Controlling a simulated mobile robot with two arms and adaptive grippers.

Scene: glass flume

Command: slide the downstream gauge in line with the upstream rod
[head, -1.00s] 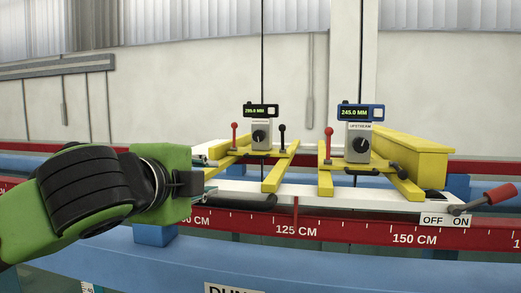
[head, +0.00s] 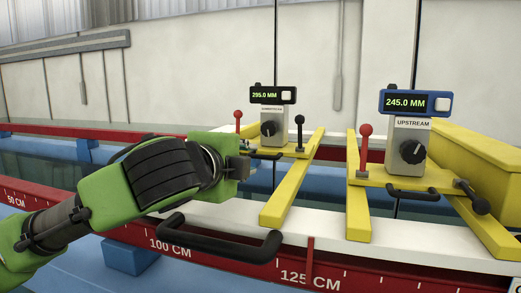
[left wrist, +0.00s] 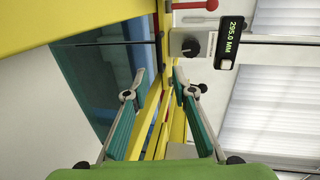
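The downstream gauge (head: 271,120) stands on a yellow carriage, with a display reading 295.0 MM, a dark knob, a red-balled lever (head: 238,125) on its left and a black-balled lever (head: 300,128) on its right. The upstream gauge (head: 409,135), reading 245.0 MM, stands apart to its right. Its thin black upstream rod (head: 397,45) runs vertically behind. My left gripper (left wrist: 158,78) is open, with the downstream gauge's yellow frame beyond its fingers; whether it touches is unclear. In the head view it is just left of that carriage. My right gripper is out of view.
A red scale (head: 215,253) marked in centimetres runs along the front below a white rail (head: 330,235). A black handle (head: 225,245) sticks out in front, below my left gripper. A yellow box beam (head: 480,165) lies behind the upstream gauge.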

